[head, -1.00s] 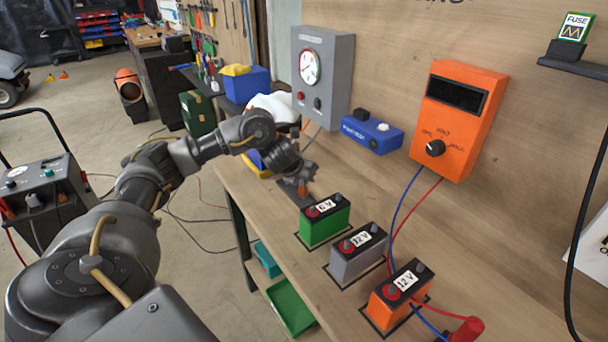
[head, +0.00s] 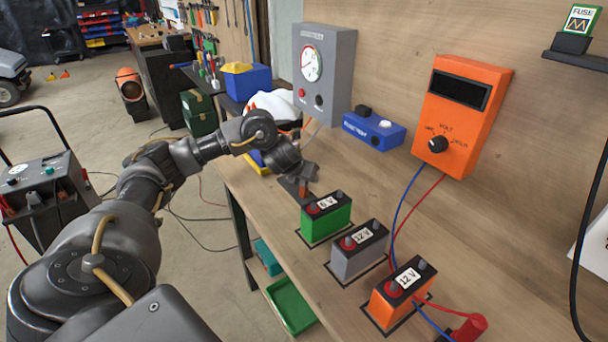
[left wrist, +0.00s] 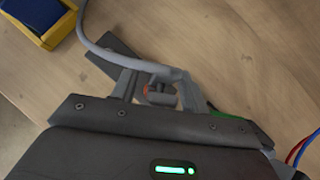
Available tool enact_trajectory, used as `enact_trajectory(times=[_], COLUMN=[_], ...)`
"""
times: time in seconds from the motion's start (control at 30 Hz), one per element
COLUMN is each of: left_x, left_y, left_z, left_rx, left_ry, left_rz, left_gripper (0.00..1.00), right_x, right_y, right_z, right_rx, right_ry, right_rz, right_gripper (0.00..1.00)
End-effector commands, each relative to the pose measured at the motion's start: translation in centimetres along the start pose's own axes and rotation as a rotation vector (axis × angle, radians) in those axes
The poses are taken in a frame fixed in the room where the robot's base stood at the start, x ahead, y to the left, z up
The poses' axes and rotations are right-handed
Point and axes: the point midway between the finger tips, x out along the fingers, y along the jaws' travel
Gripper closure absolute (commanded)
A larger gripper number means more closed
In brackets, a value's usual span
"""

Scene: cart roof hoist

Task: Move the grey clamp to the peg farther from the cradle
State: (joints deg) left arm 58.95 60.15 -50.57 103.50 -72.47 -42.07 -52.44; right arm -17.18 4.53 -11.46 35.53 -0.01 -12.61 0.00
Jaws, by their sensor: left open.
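My left gripper (head: 302,188) is low over the bench, just behind the green battery. The piece may be the grey clamp; I cannot tell for sure. A grey cable (left wrist: 118,58) curves in from the top and passes across the fingers. A dark flat plate (left wrist: 104,52) lies beside them. I cannot make out the two pegs or the cradle. My right gripper is not in view.
A green battery (head: 327,222), a grey battery (head: 358,258) and an orange battery (head: 390,305) stand in a row on the bench (head: 460,260). A blue box (head: 373,131), a gauge box (head: 336,65) and an orange meter (head: 465,120) are behind. Blue and red wires run to the orange battery.

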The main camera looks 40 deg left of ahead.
Motion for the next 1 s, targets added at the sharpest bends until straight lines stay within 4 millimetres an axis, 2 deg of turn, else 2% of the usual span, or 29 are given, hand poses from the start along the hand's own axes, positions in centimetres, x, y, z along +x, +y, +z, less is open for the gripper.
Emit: enact_trajectory(times=[0.17, 0.37, 0.4, 0.6, 0.77, 1.0], left_x=[-1.8, -5.8, -7.1, -9.9, -10.8, -10.8], left_y=[-0.1, 0.0, 0.1, 0.0, 0.0, 0.0], left_z=[0.2, 0.3, 0.7, 0.5, 0.1, 0.0], left_rx=[0.002, 0.004, 0.004, 0.003, 0.000, -0.001], left_ry=[-0.004, -0.005, -0.007, -0.003, -0.001, -0.001], left_rz=[-0.002, -0.001, 0.001, 0.000, 0.000, 0.000], left_gripper=[0.55, 0.55, 0.55, 0.55, 0.55, 0.55], right_x=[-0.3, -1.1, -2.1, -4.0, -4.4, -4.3], right_y=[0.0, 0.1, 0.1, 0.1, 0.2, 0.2], right_z=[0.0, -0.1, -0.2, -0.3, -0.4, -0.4], right_rx=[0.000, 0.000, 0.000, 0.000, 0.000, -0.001], right_ry=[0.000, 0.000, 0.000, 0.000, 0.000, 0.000], right_rz=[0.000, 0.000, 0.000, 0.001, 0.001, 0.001], right_gripper=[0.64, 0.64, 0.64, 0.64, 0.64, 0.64])
